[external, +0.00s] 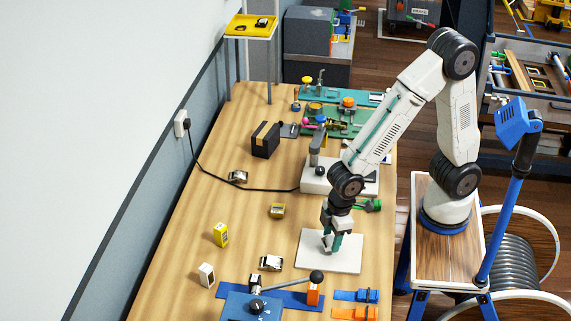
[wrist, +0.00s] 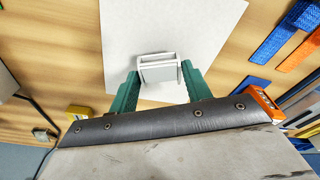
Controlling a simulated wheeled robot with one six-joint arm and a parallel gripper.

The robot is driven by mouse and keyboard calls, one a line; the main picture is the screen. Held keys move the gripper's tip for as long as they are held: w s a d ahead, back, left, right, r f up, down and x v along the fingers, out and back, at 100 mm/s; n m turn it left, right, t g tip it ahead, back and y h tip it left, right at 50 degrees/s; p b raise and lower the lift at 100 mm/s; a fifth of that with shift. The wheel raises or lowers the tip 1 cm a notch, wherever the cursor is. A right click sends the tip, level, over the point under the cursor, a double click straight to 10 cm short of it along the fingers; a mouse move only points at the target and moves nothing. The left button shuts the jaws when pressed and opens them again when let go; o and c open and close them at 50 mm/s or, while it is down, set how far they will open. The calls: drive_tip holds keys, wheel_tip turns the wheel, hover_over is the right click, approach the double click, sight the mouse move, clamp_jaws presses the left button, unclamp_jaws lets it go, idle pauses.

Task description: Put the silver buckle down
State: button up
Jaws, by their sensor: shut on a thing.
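The silver buckle (wrist: 160,68) is between the green fingertips of my gripper (wrist: 160,80) in the wrist view. My gripper is shut on its two sides. In the external view my gripper (external: 332,243) points down over the white mat (external: 313,264), low above its surface. There the fingers mostly hide the buckle. The mat also fills the top middle of the wrist view (wrist: 205,30), behind the buckle. I cannot tell whether the buckle touches the mat.
Another silver buckle (external: 271,263) lies left of the mat, and a brass one (external: 277,210) farther back. A yellow box (external: 221,235) and a white box (external: 207,275) stand at left. A blue lever press (external: 250,303) and straps (external: 355,304) are in front.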

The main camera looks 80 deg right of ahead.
drive_tip(key=shift+f, duration=1)
drive_tip(key=o, duration=1)
drive_tip(key=shift+f, duration=0.15)
drive_tip(key=r, duration=0.4)
drive_tip(key=s+r, duration=0.1)
drive_tip(key=r, duration=0.7)
drive_tip(key=shift+s+d+r, duration=0.15)
drive_tip(key=shift+d, duration=0.2)
drive_tip(key=s+d+r+m, duration=0.2)
drive_tip(key=s+d, duration=0.3)
drive_tip(key=d, duration=0.2)
drive_tip(key=s+d+r+m, duration=0.1)
drive_tip(key=s+d+r, duration=0.2)
drive_tip(key=s+d, duration=0.2)
drive_tip(key=s+d+r+m, duration=0.2)
drive_tip(key=s+d, duration=0.3)
drive_tip(key=d, duration=0.4)
drive_tip(key=shift+s+d+r+m+h, duration=0.15)
drive_tip(key=shift+s+r+m+h, duration=0.15)
drive_tip(key=shift+r, duration=0.35)
